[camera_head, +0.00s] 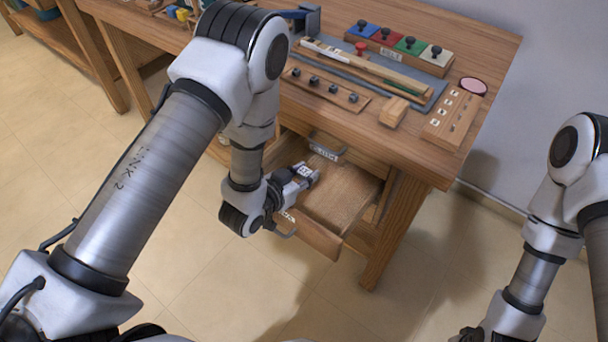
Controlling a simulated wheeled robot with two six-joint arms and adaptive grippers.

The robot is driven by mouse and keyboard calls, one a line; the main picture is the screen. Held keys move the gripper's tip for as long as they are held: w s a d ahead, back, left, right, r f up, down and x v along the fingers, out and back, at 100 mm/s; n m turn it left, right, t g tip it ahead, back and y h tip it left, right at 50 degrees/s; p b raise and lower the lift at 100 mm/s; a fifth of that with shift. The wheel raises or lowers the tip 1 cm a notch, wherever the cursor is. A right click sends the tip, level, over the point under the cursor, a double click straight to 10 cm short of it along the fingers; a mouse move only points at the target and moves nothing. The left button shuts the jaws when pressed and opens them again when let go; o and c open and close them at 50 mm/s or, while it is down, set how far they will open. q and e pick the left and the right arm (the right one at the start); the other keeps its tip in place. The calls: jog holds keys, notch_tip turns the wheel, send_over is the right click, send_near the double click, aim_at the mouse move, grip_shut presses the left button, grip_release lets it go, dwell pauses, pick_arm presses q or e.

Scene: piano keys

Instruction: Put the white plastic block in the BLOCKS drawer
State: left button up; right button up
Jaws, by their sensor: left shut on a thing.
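A wooden drawer (342,200) stands pulled out below the right part of the workbench. A small label (326,153) shows above it, too small to read. My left gripper (307,173) is over the drawer's left part, with its fingers pointing right. It is shut on a small white block (306,172) at its fingertips, mostly hidden by the fingers. I cannot tell whether the block touches the drawer floor. The visible drawer floor is bare. My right gripper (470,335) is barely in view at the bottom edge, and its fingers cannot be made out.
The workbench top (485,45) holds a rack with colored knobbed blocks (405,47), a strip with dark pegs (325,90), a slotted wooden board (452,118), a small wooden block (394,111) and a pink round pad (473,86). A bench leg (395,230) stands right of the drawer.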

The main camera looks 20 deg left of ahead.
pick_arm(q)
jog(key=shift+f, duration=0.4)
jog(key=shift+f+b, duration=0.3)
jog(key=shift+f, duration=0.15)
jog(key=o, duration=0.9)
